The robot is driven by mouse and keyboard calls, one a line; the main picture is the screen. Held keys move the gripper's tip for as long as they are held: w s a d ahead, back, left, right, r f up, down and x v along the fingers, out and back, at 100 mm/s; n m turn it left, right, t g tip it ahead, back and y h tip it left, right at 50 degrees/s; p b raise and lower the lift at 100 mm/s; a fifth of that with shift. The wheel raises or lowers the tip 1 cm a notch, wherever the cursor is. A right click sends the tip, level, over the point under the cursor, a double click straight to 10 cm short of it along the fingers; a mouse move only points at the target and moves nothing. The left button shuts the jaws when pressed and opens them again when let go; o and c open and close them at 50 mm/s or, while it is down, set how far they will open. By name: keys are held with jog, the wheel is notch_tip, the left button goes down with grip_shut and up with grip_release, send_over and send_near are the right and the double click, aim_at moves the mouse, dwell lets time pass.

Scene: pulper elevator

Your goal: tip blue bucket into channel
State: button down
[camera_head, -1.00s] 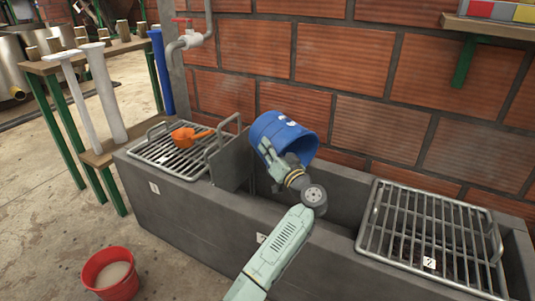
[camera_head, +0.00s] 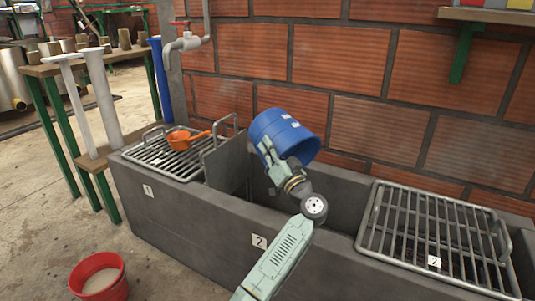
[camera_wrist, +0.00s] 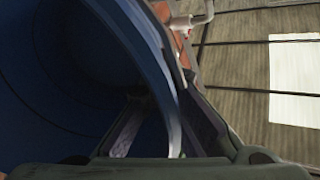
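The blue bucket (camera_head: 284,130) is tilted in the air above the channel (camera_head: 335,195) of the grey concrete trough, in front of the brick wall. My gripper (camera_head: 270,158) is shut on the bucket's near side. The wrist view shows the bucket's dark blue inside (camera_wrist: 60,80) at left, with its wall between the gripper fingers (camera_wrist: 165,130). I cannot see what the bucket contains. The channel floor is mostly hidden by the bucket, my arm and the trough wall.
A metal grate (camera_head: 432,235) covers the trough's right end. Another grate (camera_head: 170,155) with an orange scoop (camera_head: 182,139) lies at left, beside an upright divider plate (camera_head: 227,165). A pipe with a red-handled tap (camera_head: 187,40) rises behind. A red bucket (camera_head: 100,278) stands on the floor.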

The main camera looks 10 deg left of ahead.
jog(key=shift+s+d+t+b, duration=0.3)
jog(key=shift+d+b, duration=0.05)
jog(key=shift+b, duration=0.95)
jog(key=shift+s+d+t+b, duration=0.2)
jog(key=shift+t+b, duration=0.1)
jog(key=shift+b, duration=0.45)
jog(key=shift+s+d+r+y, duration=0.1)
jog(key=shift+r+y, duration=0.15)
jog(key=shift+y, duration=0.05)
